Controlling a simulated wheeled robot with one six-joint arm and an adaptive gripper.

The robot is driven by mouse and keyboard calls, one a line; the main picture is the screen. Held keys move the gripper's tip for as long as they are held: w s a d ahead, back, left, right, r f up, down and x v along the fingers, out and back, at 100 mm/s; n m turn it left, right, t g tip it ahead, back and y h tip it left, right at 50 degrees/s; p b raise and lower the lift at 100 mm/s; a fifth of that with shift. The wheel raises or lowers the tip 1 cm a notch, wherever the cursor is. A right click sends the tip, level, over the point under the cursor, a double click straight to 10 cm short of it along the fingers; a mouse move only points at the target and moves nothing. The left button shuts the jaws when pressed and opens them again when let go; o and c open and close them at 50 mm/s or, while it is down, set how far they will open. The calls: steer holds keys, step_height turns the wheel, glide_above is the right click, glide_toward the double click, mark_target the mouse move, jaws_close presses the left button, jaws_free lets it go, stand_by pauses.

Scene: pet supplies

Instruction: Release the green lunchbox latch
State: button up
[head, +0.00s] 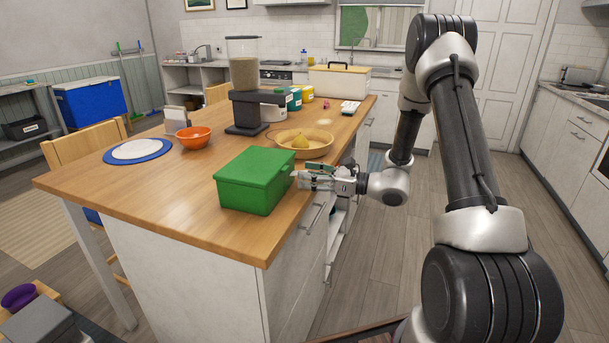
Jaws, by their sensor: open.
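A green lunchbox (252,184) stands on the wooden counter near its front right corner, and its lid looks shut. My gripper (300,178) reaches in from the right, close to the lunchbox's right side. It is open, with its fingertips at or very near that side; I cannot tell whether they touch it. The latch is not clearly visible; the gripper may cover that part of the box.
A white plate on a blue mat (110,157) lies left. The counter's front left is clear.

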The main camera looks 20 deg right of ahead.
steer(key=shift+x, duration=0.85)
steer(key=c, duration=1)
steer(key=shift+f+t+y, duration=0.3)
steer(key=shift+f+y, duration=0.1)
steer(key=shift+y, duration=0.2)
steer(key=shift+c, duration=0.3)
steer(key=shift+f+t+y, duration=0.15)
steer(key=shift+t+y, duration=0.35)
steer(key=shift+y, duration=0.2)
steer(key=o, duration=1.1)
steer(key=shift+c, duration=0.2)
